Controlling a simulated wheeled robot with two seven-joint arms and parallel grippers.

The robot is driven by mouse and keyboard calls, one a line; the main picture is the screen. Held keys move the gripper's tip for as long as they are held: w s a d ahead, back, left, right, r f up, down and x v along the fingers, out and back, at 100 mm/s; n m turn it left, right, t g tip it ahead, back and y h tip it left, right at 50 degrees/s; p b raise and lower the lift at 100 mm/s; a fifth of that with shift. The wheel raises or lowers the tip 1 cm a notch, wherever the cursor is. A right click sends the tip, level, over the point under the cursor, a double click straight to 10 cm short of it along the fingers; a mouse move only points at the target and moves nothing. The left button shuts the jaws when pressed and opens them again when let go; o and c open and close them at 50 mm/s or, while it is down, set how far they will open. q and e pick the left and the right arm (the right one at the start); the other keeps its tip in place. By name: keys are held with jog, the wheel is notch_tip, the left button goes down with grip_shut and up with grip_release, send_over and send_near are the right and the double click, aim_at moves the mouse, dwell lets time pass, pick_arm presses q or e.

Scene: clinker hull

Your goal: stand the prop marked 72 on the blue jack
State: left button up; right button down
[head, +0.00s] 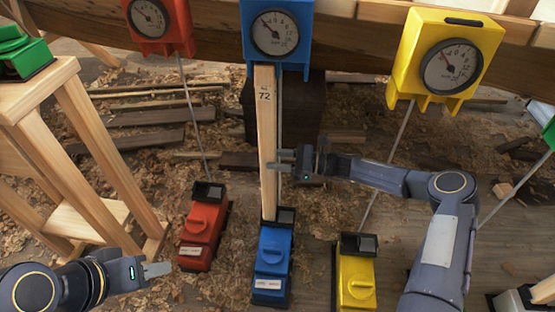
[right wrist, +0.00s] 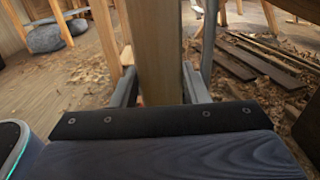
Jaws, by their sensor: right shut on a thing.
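The prop marked 72 (head: 266,140) is a pale wooden post, close to upright with a slight lean. Its lower end is at the black cup on top of the blue jack (head: 272,255). Its upper end is at the underside of the blue gauge box (head: 276,35). I cannot tell whether either end bears. My right gripper (head: 275,166) is shut on the prop around its middle; the prop also fills the centre of the right wrist view (right wrist: 157,55) between the fingers. My left gripper (head: 158,270) is low at the left, away from the prop; its jaw opening is unclear.
A red jack (head: 203,230) and a yellow jack (head: 356,275) flank the blue one. Red (head: 158,22) and yellow (head: 447,58) gauge boxes hang from the hull. A wooden stand (head: 60,130) is at left. Planks and shavings cover the ground.

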jog(key=shift+w, duration=0.1)
dwell(0.3)
jog(key=c, duration=0.7)
grip_release()
jog(key=shift+c, duration=0.2)
jog(key=shift+f, duration=0.1)
jog(key=s+d+p, duration=0.1)
jog(key=d+p, duration=0.1)
jog(key=d, duration=0.5)
jog(key=shift+s+d+p, duration=0.25)
jog(key=shift+d+p, duration=0.05)
jog(key=shift+d, duration=0.1)
jog(key=s+p, duration=0.1)
jog(key=s, duration=0.1)
jog(key=s+a+p, duration=0.1)
jog(key=s+p, duration=0.1)
jog(key=s, duration=0.1)
jog(key=shift+p, duration=0.3)
